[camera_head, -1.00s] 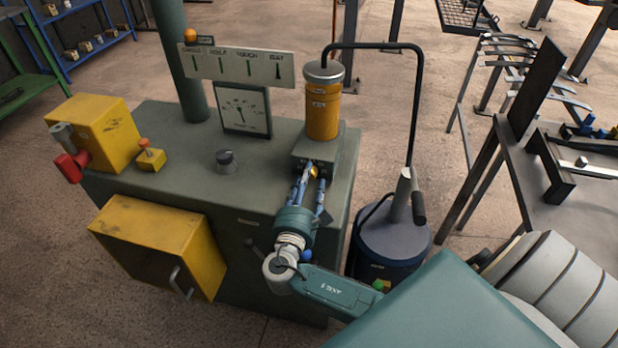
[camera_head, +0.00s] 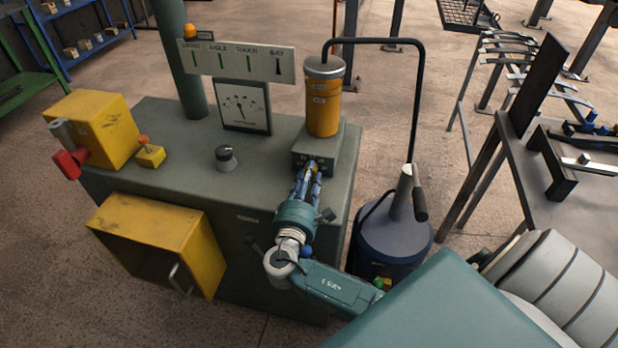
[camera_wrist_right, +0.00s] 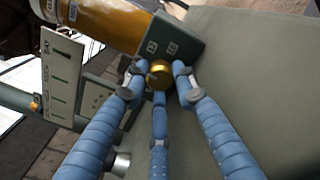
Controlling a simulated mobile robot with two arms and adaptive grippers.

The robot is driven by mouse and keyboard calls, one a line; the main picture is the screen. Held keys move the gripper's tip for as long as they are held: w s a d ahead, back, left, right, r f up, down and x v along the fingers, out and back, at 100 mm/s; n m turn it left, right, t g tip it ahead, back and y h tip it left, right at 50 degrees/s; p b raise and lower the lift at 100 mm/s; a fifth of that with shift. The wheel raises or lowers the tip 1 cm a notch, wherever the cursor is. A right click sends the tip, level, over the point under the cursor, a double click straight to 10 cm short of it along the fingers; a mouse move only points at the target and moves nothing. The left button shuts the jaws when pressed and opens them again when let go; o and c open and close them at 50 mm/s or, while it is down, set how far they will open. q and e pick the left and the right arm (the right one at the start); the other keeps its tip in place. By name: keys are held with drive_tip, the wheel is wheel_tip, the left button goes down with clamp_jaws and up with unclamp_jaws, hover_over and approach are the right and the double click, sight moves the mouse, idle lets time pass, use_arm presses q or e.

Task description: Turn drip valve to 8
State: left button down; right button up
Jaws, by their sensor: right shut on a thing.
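The drip valve is a small round brass knob (camera_wrist_right: 159,73) on the front of a grey block (camera_head: 317,150) under an amber oil cylinder (camera_head: 323,105). My right gripper (camera_head: 313,168) reaches up to that block from the front of the cabinet. In the right wrist view its blue fingers (camera_wrist_right: 158,82) are closed around the brass knob. Small square marks show on the block beside the knob, too small to read. The fingers hide most of the knob in the head view. My left gripper is not in view.
The grey-green cabinet (camera_head: 180,165) carries a dial gauge (camera_head: 241,106), a dark knob (camera_head: 226,158), a yellow box (camera_head: 95,130) and a labelled sign board (camera_head: 240,62). An open yellow box (camera_head: 160,235) hangs on its front. A dark blue canister (camera_head: 390,240) stands to the right.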

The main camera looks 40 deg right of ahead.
drive_tip(key=o, duration=1.2)
drive_tip(key=shift+c, duration=0.2)
drive_tip(key=v, duration=1.2)
drive_tip(key=shift+c, duration=1.3)
drive_tip(key=shift+s+a, duration=0.1)
